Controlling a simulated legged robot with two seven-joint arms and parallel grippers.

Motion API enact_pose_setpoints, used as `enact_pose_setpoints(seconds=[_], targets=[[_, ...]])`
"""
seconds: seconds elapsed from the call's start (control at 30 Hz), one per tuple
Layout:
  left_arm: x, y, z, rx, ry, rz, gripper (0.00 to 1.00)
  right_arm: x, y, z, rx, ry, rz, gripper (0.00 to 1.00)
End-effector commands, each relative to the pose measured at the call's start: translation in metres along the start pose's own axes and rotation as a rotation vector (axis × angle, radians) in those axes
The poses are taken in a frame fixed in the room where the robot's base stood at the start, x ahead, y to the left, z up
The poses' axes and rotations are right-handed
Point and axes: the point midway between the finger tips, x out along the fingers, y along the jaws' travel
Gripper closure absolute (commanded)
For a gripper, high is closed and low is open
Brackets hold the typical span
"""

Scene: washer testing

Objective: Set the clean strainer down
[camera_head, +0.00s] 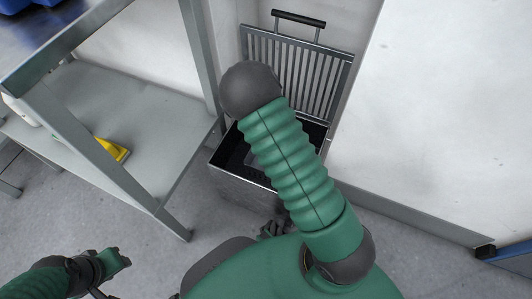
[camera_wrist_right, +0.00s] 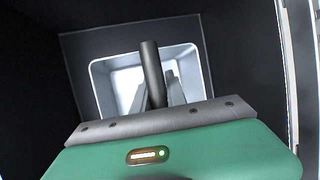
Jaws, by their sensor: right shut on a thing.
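In the right wrist view my right gripper (camera_wrist_right: 156,98) is shut on a dark bar (camera_wrist_right: 151,65), above a shiny rectangular basin (camera_wrist_right: 108,78). I cannot tell what the bar belongs to. My left gripper (camera_head: 118,258) is low at the left, away from the bin; its jaw opening is unclear.
A metal shelf unit (camera_head: 130,155) stands left of the bin, with a yellow item (camera_head: 113,150) on its lower shelf. A large white panel (camera_head: 450,120) closes off the right. Grey floor (camera_head: 150,230) is clear in front of the shelf. A blue item (camera_head: 487,251) is at the right edge.

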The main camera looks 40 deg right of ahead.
Motion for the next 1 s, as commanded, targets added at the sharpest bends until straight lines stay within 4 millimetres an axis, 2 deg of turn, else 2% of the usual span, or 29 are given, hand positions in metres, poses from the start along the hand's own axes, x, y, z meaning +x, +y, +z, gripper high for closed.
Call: enact_pose_setpoints(seconds=[0.27, 0.3, 0.47, 0.8, 0.87, 1.0], targets=[[0.002, 0.0, 0.0, 0.0, 0.001, 0.0, 0.64, 0.002, 0.001, 0.0, -0.002, -0.001, 0.0, 1.0], [0.003, 0.0, 0.0, 0.0, 0.001, 0.0, 0.64, 0.002, 0.001, 0.0, -0.002, 0.0, 0.001, 0.81], [0.001, 0.0, 0.0, 0.0, 0.001, 0.0, 0.64, 0.001, 0.001, 0.0, -0.002, 0.0, 0.001, 0.61], [-0.004, 0.0, -0.001, 0.0, 0.0, 0.0, 0.64, -0.003, -0.001, 0.002, -0.002, 0.0, 0.001, 0.61], [-0.009, 0.0, -0.002, 0.0, 0.0, 0.0, 0.64, -0.012, -0.001, 0.002, -0.001, -0.001, 0.0, 0.61], [-0.029, 0.0, -0.007, 0.0, 0.001, 0.0, 0.64, -0.047, -0.003, 0.005, 0.0, -0.003, 0.0, 0.61]])
